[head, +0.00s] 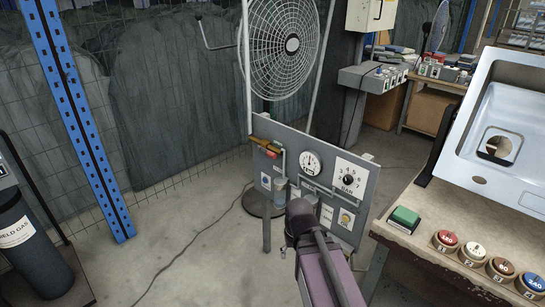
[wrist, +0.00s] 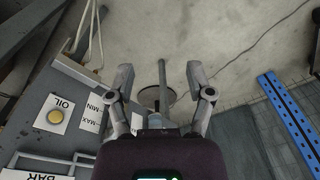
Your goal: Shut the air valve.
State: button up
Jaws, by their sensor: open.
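The air valve (head: 266,147), with a yellow lever and a red part, is at the upper left of the grey panel (head: 372,190). The lever lies lengthwise near the panel's top edge; I cannot tell its exact setting. My arm stands in front of the panel's lower part in the head view, hiding some of it and my fingers. In the wrist view my gripper (wrist: 159,75) is open, with nothing between its fingers. The panel (wrist: 40,98) lies left of the fingers there. The valve cannot be made out in the wrist view, and my gripper does not hold it.
A workbench with a sink (head: 505,125) is at right. The floor left of the panel is mostly clear.

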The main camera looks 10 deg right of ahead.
jog(key=w+a+f+m+t+y+b, duration=0.1)
jog(key=w+a+t+b, duration=0.1)
jog(key=w, duration=0.3)
jog(key=w+a+f+t+y+b, duration=0.1)
jog(key=w+a+t, duration=0.1)
jog(key=w+a, duration=0.15)
jog(key=m+t+h+b, duration=0.5)
jog(key=m+t+b, duration=0.6)
jog(key=m+t, duration=0.5)
send_near(271, 155)
jog(key=shift+s+a+m+g, duration=0.2)
jog(key=shift+s+m+g, duration=0.35)
jog(key=shift+s, duration=0.8)
jog(key=shift+w, duration=0.15)
jog(key=w, duration=0.4)
jog(key=w+d+r+p, duration=0.1)
jog(key=w, duration=0.4)
jog(key=w+d+p, duration=0.1)
jog(key=w, duration=0.3)
jog(key=shift+w+r, duration=0.15)
jog(key=shift+r, duration=0.2)
jog(key=shift+a, duration=0.1)
grip_shut()
